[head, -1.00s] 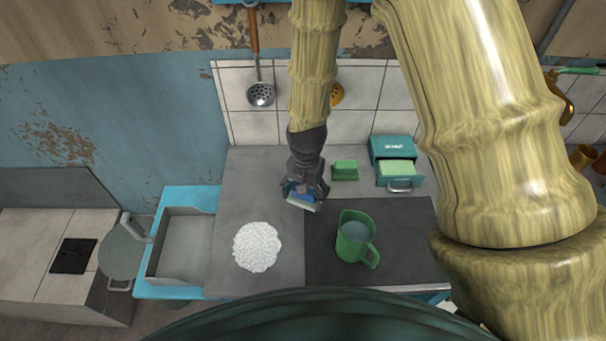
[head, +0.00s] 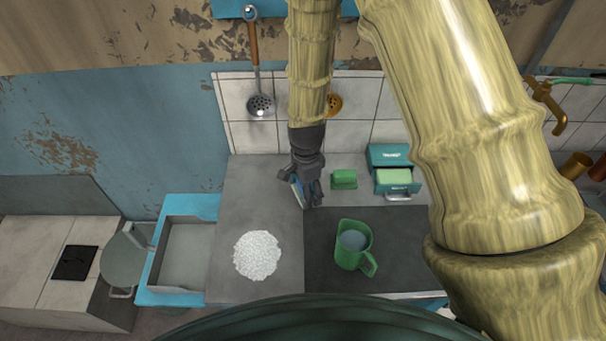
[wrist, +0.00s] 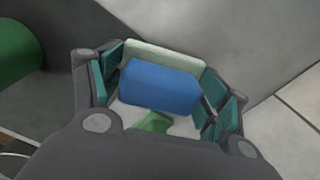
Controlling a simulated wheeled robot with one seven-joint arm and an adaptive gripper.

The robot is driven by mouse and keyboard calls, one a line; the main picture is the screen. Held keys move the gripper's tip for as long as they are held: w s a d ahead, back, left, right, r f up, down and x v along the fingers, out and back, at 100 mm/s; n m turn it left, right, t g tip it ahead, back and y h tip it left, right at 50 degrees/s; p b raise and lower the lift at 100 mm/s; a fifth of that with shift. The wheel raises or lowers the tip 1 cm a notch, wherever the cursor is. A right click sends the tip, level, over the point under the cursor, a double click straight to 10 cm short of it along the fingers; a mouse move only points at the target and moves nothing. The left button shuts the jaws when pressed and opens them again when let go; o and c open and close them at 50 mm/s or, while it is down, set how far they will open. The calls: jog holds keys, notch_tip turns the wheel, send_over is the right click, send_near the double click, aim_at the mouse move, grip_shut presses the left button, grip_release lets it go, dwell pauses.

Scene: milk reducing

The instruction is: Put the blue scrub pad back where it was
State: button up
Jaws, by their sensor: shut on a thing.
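My gripper (head: 307,192) is shut on the blue scrub pad, which has a pale layer on one side. In the wrist view the blue scrub pad (wrist: 160,88) sits between the teal-lined fingers of my gripper (wrist: 165,90). In the head view the pad (head: 297,188) is mostly hidden behind the fingers. The gripper is over the back of the grey counter, left of a green block (head: 344,179). I cannot tell whether the pad touches the counter.
A teal box with an open drawer (head: 398,190) stands right of the green block. A green jug (head: 352,246) stands on the dark surface in front. A round white pile (head: 258,254) lies at the front left. The counter (head: 250,190) left of my gripper is clear.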

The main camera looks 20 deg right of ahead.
jog(key=w, duration=0.2)
jog(key=w+d+p, duration=0.1)
jog(key=w, duration=0.3)
jog(key=shift+w+d+f+p, duration=0.2)
jog(key=shift+f+p, duration=0.1)
jog(key=shift+p, duration=0.1)
jog(key=shift+w+d, duration=0.15)
jog(key=shift+w, duration=0.3)
jog(key=shift+f+p, duration=1.1)
jog(key=shift+f, duration=0.7)
jog(key=shift+f, duration=0.1)
jog(key=o, duration=1)
notch_tip(320, 180, up, 12)
jog(key=b, duration=0.4)
